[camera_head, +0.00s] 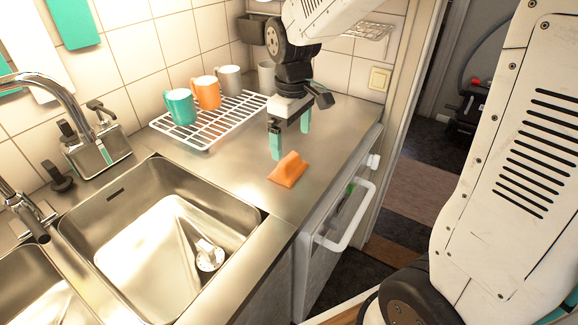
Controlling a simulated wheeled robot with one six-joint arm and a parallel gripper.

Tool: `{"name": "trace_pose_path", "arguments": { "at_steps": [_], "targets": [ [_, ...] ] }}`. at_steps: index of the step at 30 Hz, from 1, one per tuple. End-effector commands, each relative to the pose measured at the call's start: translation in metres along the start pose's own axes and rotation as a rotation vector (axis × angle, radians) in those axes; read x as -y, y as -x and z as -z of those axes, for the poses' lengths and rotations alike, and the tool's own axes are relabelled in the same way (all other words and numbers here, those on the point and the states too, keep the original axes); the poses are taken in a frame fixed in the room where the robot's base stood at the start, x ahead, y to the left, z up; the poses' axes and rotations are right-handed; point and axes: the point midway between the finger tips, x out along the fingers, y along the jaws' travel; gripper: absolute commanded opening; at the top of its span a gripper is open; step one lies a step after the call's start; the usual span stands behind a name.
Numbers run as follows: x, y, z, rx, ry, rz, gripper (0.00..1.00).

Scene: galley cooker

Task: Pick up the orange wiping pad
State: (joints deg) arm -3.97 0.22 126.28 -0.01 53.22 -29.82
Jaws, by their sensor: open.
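The orange wiping pad (288,170) lies on the steel counter (243,185), right of the sink and near the counter's front edge. It looks like a wedge with a raised ridge along it. My gripper (291,138) hangs just behind the pad in the picture, with its two teal-tipped fingers pointing down. The fingers are spread apart with nothing between them. The gripper appears apart from the pad; its exact height above the counter is hard to tell.
A white wire rack (222,122) holds a teal mug (181,107), an orange mug (206,93) and a grey mug (230,80). A sink (150,245) lies left of the pad. A white handle (349,222) sticks out below the counter's front. Counter around the pad is clear.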

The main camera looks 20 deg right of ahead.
Motion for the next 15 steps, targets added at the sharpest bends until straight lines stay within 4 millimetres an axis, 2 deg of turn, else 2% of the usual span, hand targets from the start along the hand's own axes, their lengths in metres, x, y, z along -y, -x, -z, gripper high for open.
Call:
{"name": "trace_pose_path", "arguments": {
  "at_steps": [4, 15],
  "targets": [
    [-0.003, -0.012, 0.009, 0.005, 0.026, 0.003, 1.00],
    [-0.004, -0.057, 0.010, 0.007, 0.027, 0.004, 1.00]
  ]
}}
